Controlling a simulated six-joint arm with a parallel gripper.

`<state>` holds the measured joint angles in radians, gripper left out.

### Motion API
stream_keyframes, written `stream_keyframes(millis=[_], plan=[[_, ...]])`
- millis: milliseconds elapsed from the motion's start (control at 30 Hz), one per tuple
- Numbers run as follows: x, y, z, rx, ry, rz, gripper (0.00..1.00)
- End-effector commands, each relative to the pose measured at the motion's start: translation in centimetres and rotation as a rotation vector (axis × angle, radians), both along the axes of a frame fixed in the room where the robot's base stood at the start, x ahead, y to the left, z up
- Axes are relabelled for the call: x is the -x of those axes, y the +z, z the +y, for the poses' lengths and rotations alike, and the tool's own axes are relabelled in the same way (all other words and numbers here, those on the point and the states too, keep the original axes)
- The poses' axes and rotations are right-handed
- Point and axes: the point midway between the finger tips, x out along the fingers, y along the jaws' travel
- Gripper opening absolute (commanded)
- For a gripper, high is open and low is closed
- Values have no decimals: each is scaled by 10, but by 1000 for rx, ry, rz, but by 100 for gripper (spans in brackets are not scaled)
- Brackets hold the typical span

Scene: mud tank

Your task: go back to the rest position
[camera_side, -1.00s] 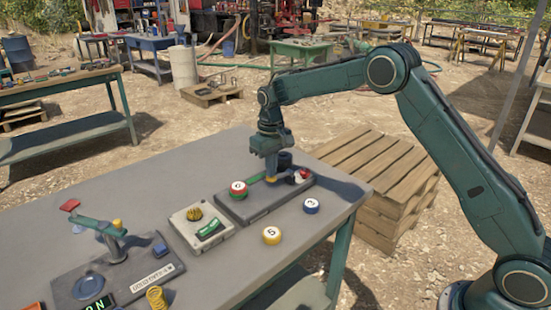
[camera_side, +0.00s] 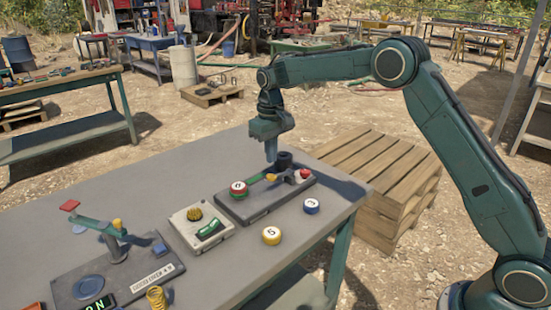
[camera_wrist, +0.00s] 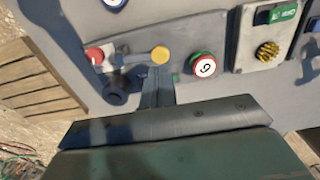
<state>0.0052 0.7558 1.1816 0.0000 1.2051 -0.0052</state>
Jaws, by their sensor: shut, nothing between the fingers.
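My gripper (camera_side: 271,158) is shut and empty. In the side view it points down in the air above the far end of a dark grey base plate (camera_side: 262,211).
A wooden pallet stack (camera_side: 385,180) stands beside the table.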

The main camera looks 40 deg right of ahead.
Motion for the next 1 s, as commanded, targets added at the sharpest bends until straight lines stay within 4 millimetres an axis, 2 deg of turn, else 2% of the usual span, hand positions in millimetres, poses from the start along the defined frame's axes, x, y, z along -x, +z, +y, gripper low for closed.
stream_keyframes(millis=[633,767,1000], plan=[[1,4,0,0,0,-5,0],[7,15,0,0,0,-16,0],[34,53,1,0,0,-60,0]])
